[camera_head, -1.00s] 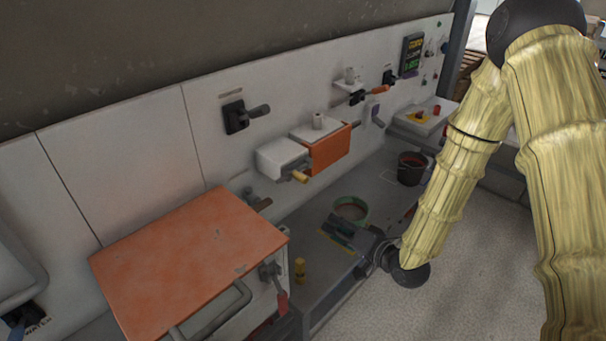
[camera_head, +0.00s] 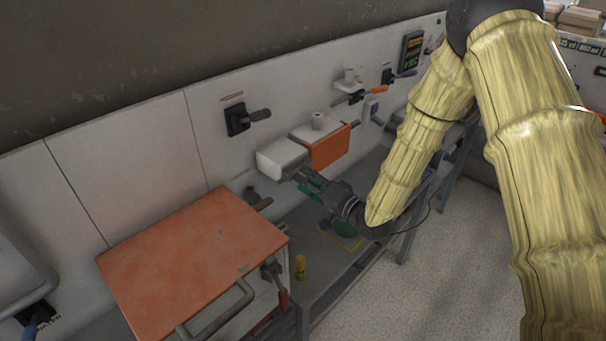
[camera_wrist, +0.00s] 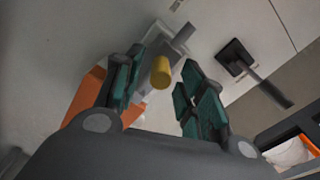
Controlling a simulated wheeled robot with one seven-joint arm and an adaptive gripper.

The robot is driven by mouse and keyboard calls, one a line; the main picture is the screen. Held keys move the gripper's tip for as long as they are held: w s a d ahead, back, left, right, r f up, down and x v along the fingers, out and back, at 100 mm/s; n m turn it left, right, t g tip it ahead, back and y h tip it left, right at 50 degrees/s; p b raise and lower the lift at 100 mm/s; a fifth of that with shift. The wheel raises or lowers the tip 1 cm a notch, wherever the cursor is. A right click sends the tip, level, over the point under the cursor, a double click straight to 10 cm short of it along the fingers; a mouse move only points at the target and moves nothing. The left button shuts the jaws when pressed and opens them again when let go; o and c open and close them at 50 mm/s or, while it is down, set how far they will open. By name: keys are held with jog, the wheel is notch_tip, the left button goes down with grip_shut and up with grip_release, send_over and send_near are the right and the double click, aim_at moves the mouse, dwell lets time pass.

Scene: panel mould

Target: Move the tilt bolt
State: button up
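The tilt bolt looks to be the short bar with a yellow knob (camera_wrist: 161,72) at the white box (camera_head: 280,157) on the wall panel; no label confirms this. In the head view the knob is hidden behind my gripper (camera_head: 303,177), which is at the box's lower front edge. In the wrist view the knob shows between the two green-padded fingers of my gripper (camera_wrist: 163,62). The fingers are open, with visible gaps on both sides of the knob. Whether either finger touches it cannot be told.
An orange box (camera_head: 331,149) hangs right of the white box. A black handle (camera_head: 240,118) is on the wall above left. An orange-topped unit (camera_head: 195,255) with a bar handle stands at the front left. A yellow cylinder (camera_head: 300,266) stands on the bench below.

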aim_at(308, 165)
jog(key=shift+x, duration=0.95)
grip_shut()
jog(key=w+d+b, duration=0.1)
jog(key=w+d, duration=0.2)
jog(key=shift+w+d+b, duration=0.35)
jog(key=shift+w+b, duration=0.05)
